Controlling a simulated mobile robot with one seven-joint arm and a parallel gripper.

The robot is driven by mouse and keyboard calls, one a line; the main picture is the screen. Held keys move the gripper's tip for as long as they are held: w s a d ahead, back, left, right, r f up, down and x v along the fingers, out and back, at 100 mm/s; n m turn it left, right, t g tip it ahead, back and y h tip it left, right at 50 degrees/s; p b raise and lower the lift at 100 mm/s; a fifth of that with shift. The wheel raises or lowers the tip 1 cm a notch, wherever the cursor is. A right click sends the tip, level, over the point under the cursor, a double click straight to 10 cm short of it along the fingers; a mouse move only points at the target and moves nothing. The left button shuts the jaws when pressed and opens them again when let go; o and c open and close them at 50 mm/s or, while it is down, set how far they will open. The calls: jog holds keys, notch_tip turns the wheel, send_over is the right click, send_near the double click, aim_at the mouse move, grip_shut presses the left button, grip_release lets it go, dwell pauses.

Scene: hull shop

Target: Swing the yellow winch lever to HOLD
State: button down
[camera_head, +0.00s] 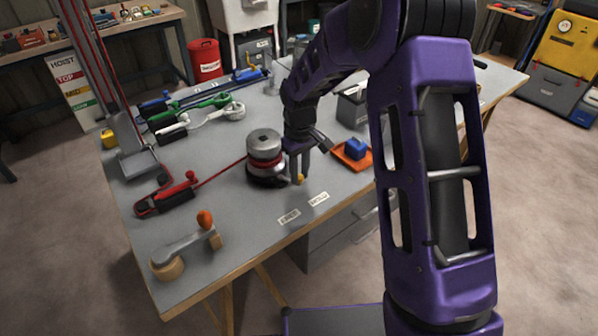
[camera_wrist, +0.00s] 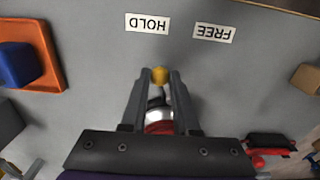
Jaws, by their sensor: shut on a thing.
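The winch (camera_head: 264,150) is a grey drum with red rope, standing on the grey bench. Its yellow lever shows as a small yellow knob (camera_head: 300,179) low beside the drum. My gripper (camera_wrist: 159,80) points down with its fingers shut on the yellow knob, which also shows in the wrist view (camera_wrist: 159,74). The HOLD label (camera_wrist: 147,23) and the FREE label (camera_wrist: 213,32) lie on the bench beyond the knob. In the wrist view the knob lines up with the HOLD label, towards its FREE side. Most of the lever arm is hidden by my fingers.
An orange tray (camera_head: 342,160) with a blue block (camera_head: 357,149) lies right of my gripper. A red clutch-like fitting (camera_head: 165,195) holds the rope at left. Green and blue fittings lie farther back.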

aim_at(300, 175)
jog(key=shift+w, duration=0.1)
jog(key=c, duration=0.7)
grip_release()
notch_tip(300, 175, up, 18)
jog(key=shift+f+p, duration=0.25)
jog(key=shift+p, duration=0.7)
